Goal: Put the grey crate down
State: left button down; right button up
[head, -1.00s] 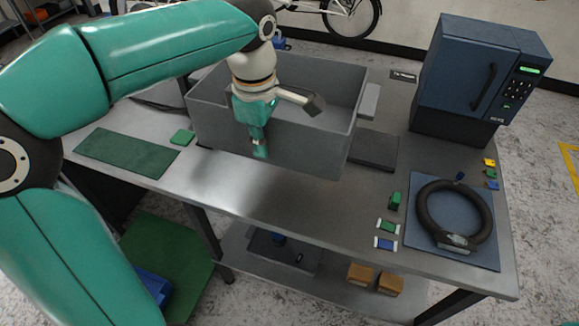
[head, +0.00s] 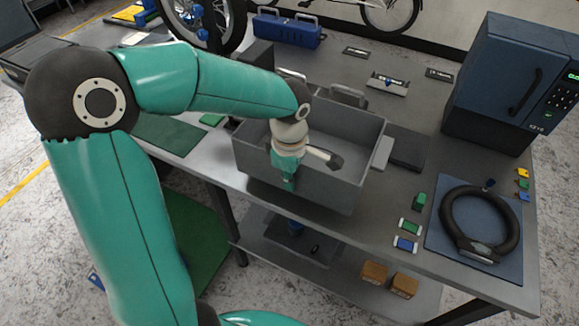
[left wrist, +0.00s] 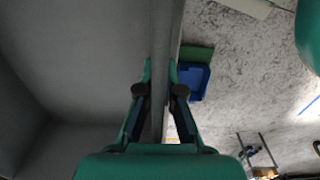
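The grey crate (head: 305,188) is a deep open box over the front part of the steel workbench (head: 400,262) in the head view. It looks empty. A dark shadow lies under its near left side; I cannot tell whether its bottom touches the bench. My left gripper (head: 288,184) points down at the crate's near wall. In the left wrist view its fingers (left wrist: 160,95) are closed around that wall, one on each side, and the crate's inside (left wrist: 75,65) fills the left. My right gripper is not in view.
A dark grey mat (head: 410,148) lies right of the crate, with a blue oven (head: 500,85) behind it. A black ring lock (head: 480,222) lies on a blue mat. A green mat (head: 165,133) is to the left. A blue toolbox (head: 287,28) stands behind.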

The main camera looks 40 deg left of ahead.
pick_arm(q)
jog(key=shift+w+f, duration=0.1)
jog(key=shift+f, duration=2)
jog(key=c, duration=1.8)
grip_release()
jog(key=shift+f, duration=0.15)
jog(key=o, duration=0.5)
jog(key=r, duration=1.2)
jog(key=shift+s+d+r, duration=0.1)
jog(key=shift+s+r, duration=0.05)
jog(key=shift+s, duration=0.15)
